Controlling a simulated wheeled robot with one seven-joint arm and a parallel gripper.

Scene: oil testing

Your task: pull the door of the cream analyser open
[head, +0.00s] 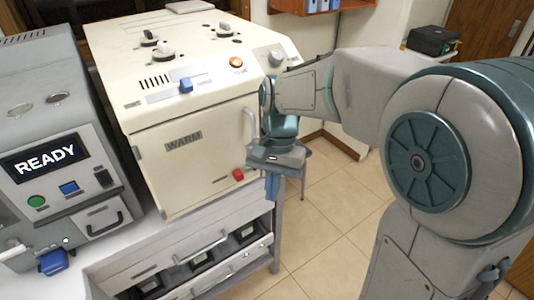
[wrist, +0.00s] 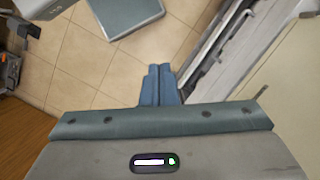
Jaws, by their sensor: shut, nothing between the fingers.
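The cream analyser (head: 150,70) stands on the bench at the upper left of the head view. Its front door (head: 195,165), labelled WARM, looks closed. A pale vertical handle (head: 252,127) is at the door's right edge, and a red catch (head: 238,175) is near its lower right corner. My gripper (head: 272,190) hangs just right of the door, below the handle, fingers pointing down. The fingers also show in the wrist view (wrist: 158,82), together and empty. I see no contact with the handle.
A grey machine (head: 50,130) with a READY screen stands to the left. The tiled floor (head: 325,235) to the right is clear.

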